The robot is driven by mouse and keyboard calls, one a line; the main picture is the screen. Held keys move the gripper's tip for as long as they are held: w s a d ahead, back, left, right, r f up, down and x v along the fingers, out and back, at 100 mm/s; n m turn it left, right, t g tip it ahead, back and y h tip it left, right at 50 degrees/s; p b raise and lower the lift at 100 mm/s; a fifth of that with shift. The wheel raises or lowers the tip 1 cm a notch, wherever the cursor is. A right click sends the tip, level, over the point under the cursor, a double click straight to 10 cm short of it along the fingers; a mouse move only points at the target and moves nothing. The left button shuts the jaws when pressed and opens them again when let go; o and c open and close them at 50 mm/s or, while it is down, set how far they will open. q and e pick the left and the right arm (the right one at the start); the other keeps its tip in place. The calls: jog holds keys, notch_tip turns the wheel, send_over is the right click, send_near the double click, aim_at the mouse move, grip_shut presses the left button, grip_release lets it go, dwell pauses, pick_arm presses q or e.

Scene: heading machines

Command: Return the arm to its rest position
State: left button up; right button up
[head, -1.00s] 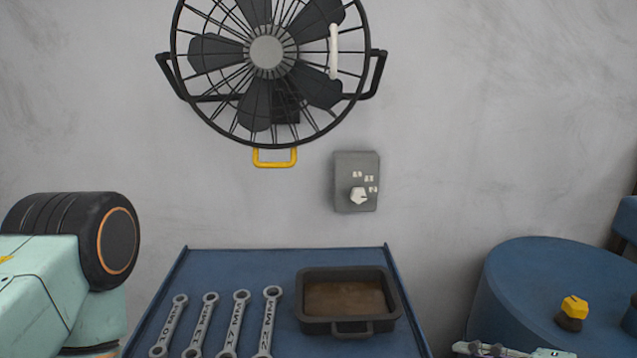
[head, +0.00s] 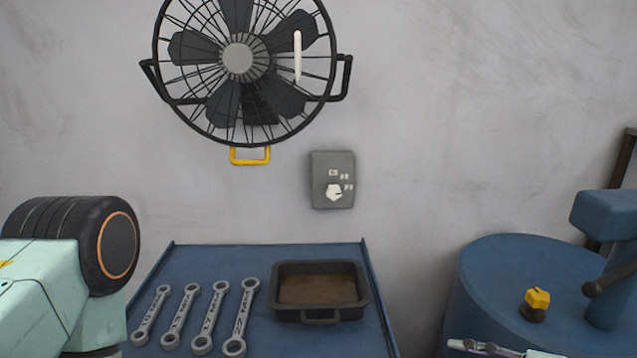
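My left arm (head: 70,265) shows at the left edge as a pale green link and a black ribbed joint with an orange ring. Its gripper is outside the picture. At the bottom edge, right of the blue bench, a thin silver and pale green part shows, which looks like the tip of my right gripper (head: 485,347). It is cut off by the frame, so its fingers cannot be made out. I see nothing held in it.
A blue bench (head: 255,252) carries several wrenches (head: 205,320) and a dark pan (head: 318,312). A fan (head: 238,60) and grey switch box (head: 333,180) are on the wall. A blue drum (head: 490,265) with a yellow-topped knob (head: 536,303) stands right.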

jog(key=s+a+f+m+g+h+b, duration=0.1)
jog(key=s+f+m+g+h+b, duration=0.15)
jog(key=f+m, duration=0.65)
jog(key=s+f+m+g+h+b, duration=0.1)
jog(key=s+f+m+h, duration=0.25)
jog(key=f+m, duration=0.55)
pick_arm(q)
notch_tip(320, 180, down, 6)
jog(key=b, duration=0.2)
jog(key=shift+w+a+f+b, duration=0.15)
jog(key=shift+w+a+b, duration=0.1)
jog(key=shift+b, duration=0.15)
pick_arm(e)
jog(key=s+f+m+g+h, duration=0.1)
jog(key=s+f, duration=0.3)
jog(key=s, duration=0.4)
jog(key=s+f+g+h, duration=0.4)
jog(key=s+f, duration=0.1)
jog(key=s, duration=0.4)
jog(key=shift+s+d+f+m, duration=0.15)
jog(key=shift+d+f+m, duration=0.15)
jog(key=shift+d+m, duration=0.1)
jog(key=shift+g, duration=0.25)
